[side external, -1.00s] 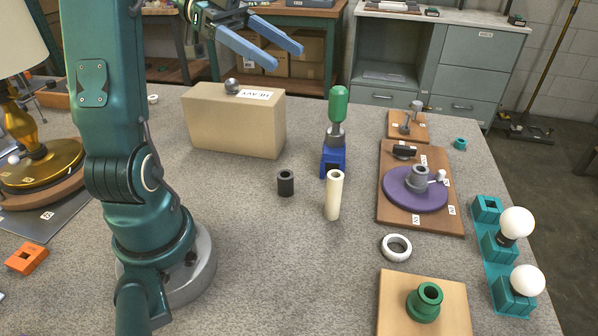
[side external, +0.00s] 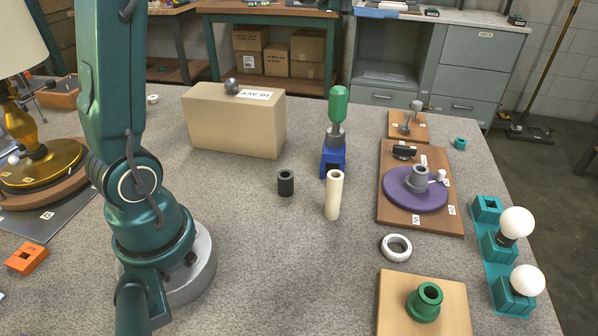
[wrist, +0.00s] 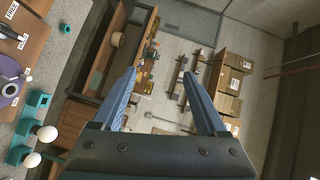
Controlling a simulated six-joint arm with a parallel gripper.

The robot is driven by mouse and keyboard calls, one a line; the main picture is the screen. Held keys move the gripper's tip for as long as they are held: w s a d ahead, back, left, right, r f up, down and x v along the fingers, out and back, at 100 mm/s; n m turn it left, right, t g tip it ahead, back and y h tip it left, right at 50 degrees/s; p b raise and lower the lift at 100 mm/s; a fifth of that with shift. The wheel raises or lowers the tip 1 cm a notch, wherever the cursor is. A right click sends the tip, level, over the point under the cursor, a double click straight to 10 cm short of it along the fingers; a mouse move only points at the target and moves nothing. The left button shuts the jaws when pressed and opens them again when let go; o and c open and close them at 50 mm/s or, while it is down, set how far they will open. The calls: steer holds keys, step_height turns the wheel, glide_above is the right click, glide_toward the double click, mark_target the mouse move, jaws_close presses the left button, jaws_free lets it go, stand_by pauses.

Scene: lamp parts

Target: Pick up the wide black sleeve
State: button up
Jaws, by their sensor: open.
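The wide black sleeve (side external: 286,183) is a short dark hollow cylinder. It stands upright on the grey table in the side external view, left of the taller cream tube (side external: 333,195) and apart from it. My gripper (wrist: 160,85) shows in the wrist view with its two blue fingers spread and nothing between them. It points out past the table toward the room, away from the sleeve. In the side external view the gripper is out of frame above. The sleeve does not show in the wrist view.
A tan box (side external: 234,122) marked heavy stands behind the sleeve. A green-handled tool sits in a blue holder (side external: 333,162). A white ring (side external: 396,248), a board with a purple disc (side external: 415,198) and a green flanged part (side external: 425,302) lie right. Table front of the sleeve is clear.

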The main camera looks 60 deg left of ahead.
steer(key=y, duration=0.2)
steer(key=m+g+y, duration=0.5)
steer(key=g+y, duration=0.7)
glide_above(287, 181)
step_height(287, 181, down, 5)
steer(key=shift+y, duration=0.3)
step_height(287, 181, down, 25)
steer(key=shift+s+d, duration=0.1)
steer(key=shift+d, duration=0.05)
steer(key=shift+f, duration=0.55)
steer(key=shift+x, duration=2.55)
